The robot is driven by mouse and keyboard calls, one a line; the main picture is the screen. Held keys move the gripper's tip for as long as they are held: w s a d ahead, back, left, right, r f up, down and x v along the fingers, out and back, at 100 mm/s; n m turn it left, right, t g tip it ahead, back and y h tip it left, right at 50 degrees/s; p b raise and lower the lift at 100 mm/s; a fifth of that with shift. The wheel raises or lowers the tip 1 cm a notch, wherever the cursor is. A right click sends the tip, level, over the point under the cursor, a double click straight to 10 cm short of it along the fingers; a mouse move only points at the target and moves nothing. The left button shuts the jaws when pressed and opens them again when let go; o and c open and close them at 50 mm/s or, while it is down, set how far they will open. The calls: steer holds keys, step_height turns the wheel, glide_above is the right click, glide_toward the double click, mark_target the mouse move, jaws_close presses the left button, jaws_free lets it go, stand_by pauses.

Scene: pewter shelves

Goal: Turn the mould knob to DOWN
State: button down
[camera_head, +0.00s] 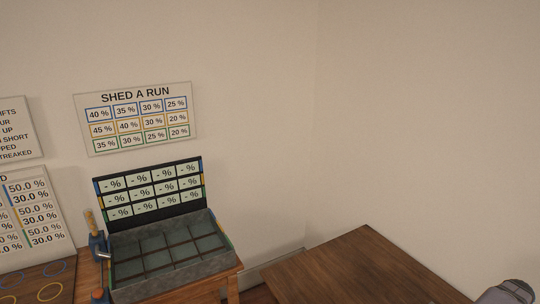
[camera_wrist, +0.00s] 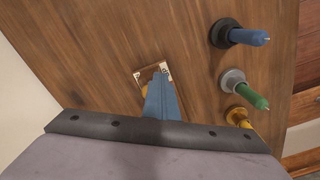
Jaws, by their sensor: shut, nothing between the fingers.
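In the wrist view, my gripper (camera_wrist: 160,75) shows as blue fingers shut together, with nothing between them. They point at a small pale plate (camera_wrist: 139,75) with dark marks, set on a brown wooden panel (camera_wrist: 90,50). A yellow part (camera_wrist: 145,91) on the plate shows beside the fingers and is mostly hidden by them. It may be the mould knob; its pointing direction and the plate's marks cannot be read. I cannot tell whether the fingertips touch it. The gripper is not visible in the head view.
Blue (camera_wrist: 248,37), green (camera_wrist: 250,95) and yellow (camera_wrist: 238,117) handles stick out of the panel right of the fingers. In the head view, a grey compartment tray (camera_head: 175,280) stands before a percent board (camera_head: 150,190). A bare brown tabletop (camera_head: 365,270) lies to the right.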

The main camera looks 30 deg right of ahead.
steer(key=shift+s+d+b, duration=0.25)
steer(key=shift+d+b, duration=0.2)
steer(key=shift+b, duration=0.25)
steer(key=shift+s+d+b, duration=0.15)
steer(key=shift+d+b, duration=0.15)
steer(key=shift+d, duration=0.05)
steer(key=shift+d+b, duration=0.3)
steer(key=shift+d, duration=0.05)
stand_by(0.5)
steer(key=shift+s, duration=0.25)
steer(key=shift+s, duration=0.25)
step_height(320, 180, up, 6)
steer(key=p, duration=0.4)
steer(key=shift+r, duration=0.1)
stand_by(0.4)
